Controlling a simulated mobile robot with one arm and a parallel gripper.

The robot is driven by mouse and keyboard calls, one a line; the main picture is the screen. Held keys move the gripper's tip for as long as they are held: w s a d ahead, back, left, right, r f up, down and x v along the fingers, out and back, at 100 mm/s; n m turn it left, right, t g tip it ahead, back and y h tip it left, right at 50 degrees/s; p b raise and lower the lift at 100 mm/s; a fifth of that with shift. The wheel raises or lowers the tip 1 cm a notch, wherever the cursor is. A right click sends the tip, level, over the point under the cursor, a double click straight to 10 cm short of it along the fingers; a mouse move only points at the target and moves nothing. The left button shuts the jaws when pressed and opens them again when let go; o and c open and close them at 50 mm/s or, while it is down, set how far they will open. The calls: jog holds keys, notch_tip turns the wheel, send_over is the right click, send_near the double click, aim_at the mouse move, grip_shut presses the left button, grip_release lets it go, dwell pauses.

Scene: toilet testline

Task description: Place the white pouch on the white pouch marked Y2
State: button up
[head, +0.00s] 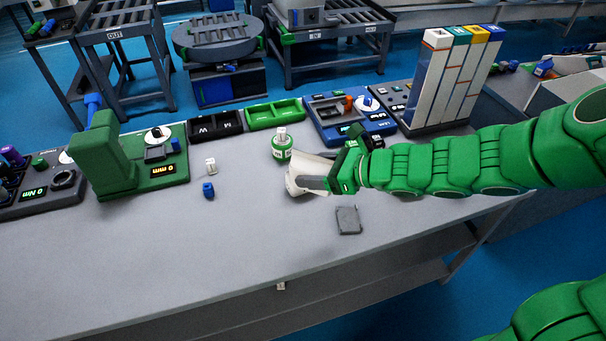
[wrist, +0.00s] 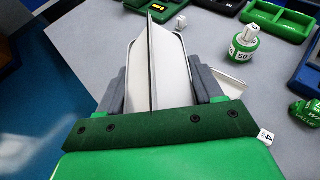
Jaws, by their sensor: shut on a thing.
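My gripper (head: 318,182) is shut on a white pouch (head: 303,168), just above or at the grey table. In the wrist view my gripper (wrist: 158,85) has its grey fingers on both sides of the white pouch (wrist: 172,72), which shows a thin upright edge along its middle. Another flat white piece (wrist: 229,81) shows beyond the right finger, partly hidden; I cannot tell if it is the other pouch. No Y2 mark is readable.
A green-and-white weight (head: 282,149) stands just behind the pouch. A flat grey block (head: 348,220) lies in front of my gripper. Black (head: 215,125) and green (head: 275,114) trays and a blue device (head: 350,118) line the back. The table's front left is clear.

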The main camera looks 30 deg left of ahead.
jog(key=shift+w+r+m+t, duration=0.3)
jog(key=shift+w+t, duration=0.1)
jog(key=shift+w, duration=0.25)
jog(key=shift+w+a+f, duration=0.15)
jog(key=shift+w+f, duration=0.05)
jog(key=shift+w, duration=0.1)
jog(key=w+a+f, duration=0.2)
jog(key=w, duration=0.1)
jog(key=w+a+f, duration=0.5)
jog(key=w+f, duration=0.1)
jog(key=shift+w+a, duration=0.1)
jog(key=shift+a, duration=0.15)
jog(key=shift+w+a+f, duration=0.25)
jog(key=shift+f, duration=0.3)
jog(key=shift+w+a+f, duration=0.25)
jog(key=shift+f, duration=1.55)
jog(key=o, duration=1.1)
jog(key=shift+f, duration=0.1)
